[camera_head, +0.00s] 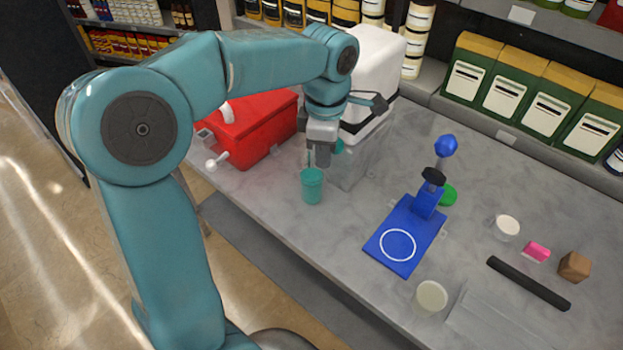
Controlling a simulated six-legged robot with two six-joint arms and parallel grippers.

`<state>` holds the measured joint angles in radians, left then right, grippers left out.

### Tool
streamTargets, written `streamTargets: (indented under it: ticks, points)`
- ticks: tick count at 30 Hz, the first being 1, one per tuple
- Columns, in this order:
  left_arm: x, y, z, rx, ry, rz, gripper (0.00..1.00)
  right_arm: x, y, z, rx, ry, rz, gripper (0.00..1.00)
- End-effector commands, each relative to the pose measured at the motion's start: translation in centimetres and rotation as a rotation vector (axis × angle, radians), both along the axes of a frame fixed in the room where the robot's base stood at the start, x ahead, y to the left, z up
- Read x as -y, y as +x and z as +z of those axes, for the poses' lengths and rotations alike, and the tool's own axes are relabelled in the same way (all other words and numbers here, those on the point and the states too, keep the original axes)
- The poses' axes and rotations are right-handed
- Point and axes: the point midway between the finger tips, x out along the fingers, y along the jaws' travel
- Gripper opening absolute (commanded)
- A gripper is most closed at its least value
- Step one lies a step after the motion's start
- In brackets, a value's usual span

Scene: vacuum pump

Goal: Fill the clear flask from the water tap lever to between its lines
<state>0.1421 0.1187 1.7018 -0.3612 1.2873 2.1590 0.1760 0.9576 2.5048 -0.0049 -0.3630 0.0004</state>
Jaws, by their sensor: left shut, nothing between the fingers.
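My left gripper (321,154) is shut and empty, pointing down just above a teal cup (312,188). The cup stands upright on the grey counter near its front edge. I see no flask with lines that I can pick out for sure. A white dispenser (378,68) with a clear lower part (366,158) stands behind the gripper; the arm partly hides it. A blue stand (405,240) with a white ring on its base, a black collar and a blue ball on top stands to the right; I cannot tell whether it is the tap. My right gripper is out of view.
A red box (258,128) with a white-knobbed handle sits left of the gripper. On the right lie a black bar (528,283), a pink block (537,252), a brown block (574,267) and two pale round pots (431,297). Shelves of green packages (515,95) line the back.

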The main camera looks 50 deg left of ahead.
Motion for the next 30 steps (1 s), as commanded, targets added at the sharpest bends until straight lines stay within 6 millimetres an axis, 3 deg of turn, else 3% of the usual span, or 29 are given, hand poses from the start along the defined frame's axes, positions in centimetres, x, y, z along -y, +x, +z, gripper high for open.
streamTargets:
  ticks: [7, 11, 30]
  points:
    - [-0.4, 3.1, 0.4, -0.003, 0.0, 0.0, 0.0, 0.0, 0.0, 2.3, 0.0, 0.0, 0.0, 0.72]
    - [-0.3, 2.6, 0.5, 0.001, 0.001, 0.001, 0.0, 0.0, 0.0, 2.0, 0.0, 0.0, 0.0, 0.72]
    - [0.1, -1.0, 6.0, 0.001, 0.001, 0.001, 0.0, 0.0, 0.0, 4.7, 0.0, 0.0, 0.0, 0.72]
